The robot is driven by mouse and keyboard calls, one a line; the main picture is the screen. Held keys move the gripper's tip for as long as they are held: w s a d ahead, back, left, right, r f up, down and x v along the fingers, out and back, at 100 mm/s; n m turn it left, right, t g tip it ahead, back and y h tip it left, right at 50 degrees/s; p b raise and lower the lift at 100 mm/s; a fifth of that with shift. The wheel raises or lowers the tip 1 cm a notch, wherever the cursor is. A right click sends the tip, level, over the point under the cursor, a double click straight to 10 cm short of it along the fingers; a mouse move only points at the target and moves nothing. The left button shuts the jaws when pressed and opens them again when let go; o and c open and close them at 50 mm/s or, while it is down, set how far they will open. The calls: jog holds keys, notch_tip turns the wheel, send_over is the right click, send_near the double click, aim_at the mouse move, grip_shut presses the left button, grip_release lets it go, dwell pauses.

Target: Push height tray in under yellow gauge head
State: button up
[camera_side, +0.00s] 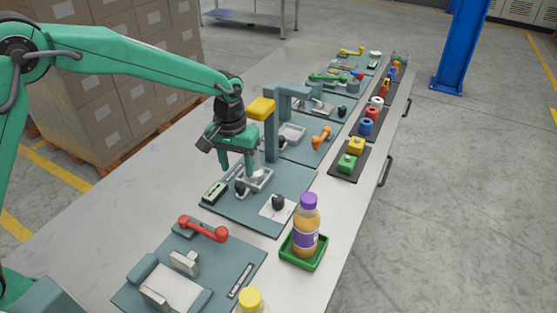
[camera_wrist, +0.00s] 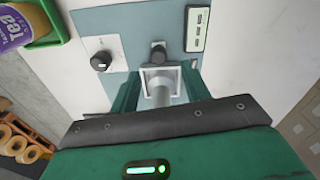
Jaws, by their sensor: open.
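The yellow gauge head (camera_side: 261,108) sits at the top of a grey-blue post, just beyond my gripper. A small light-grey square tray (camera_side: 266,184), which looks like the height tray, lies on a blue-grey plate below my gripper. It holds a pale cylinder, clearer in the wrist view (camera_wrist: 161,94), and a dark knob (camera_wrist: 158,53) stands at its edge. In the side view the tray appears in front of the post, not under the head. My gripper (camera_side: 237,168) is open, pointing down; its fingers lie to either side of the tray in the wrist view. Contact cannot be told.
A dial card (camera_side: 277,207) and a readout box (camera_side: 215,191) share the plate. A red handle (camera_side: 203,230) is nearer. Another grey tray (camera_side: 291,133) lies beyond the post. The table's left side is clear.

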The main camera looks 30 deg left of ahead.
aim_at(239, 184)
jog(key=shift+r, duration=1.05)
jog(key=shift+s, duration=0.1)
jog(key=s+m+t, duration=0.1)
jog(key=m, duration=0.1)
jog(key=s+m+t+h, duration=0.1)
jog(key=m, duration=0.1)
jog(key=s+a+m+t, duration=0.1)
jog(key=m+t, duration=0.1)
jog(key=shift+f, duration=0.35)
jog(key=shift+f, duration=0.2)
jog(key=shift+d+x, duration=0.1)
jog(key=shift+x, duration=1.75)
jog(key=shift+d+x, duration=0.15)
jog(key=shift+x, duration=1.75)
jog(key=shift+r, duration=0.1)
jog(key=shift+c, duration=0.4)
grip_shut()
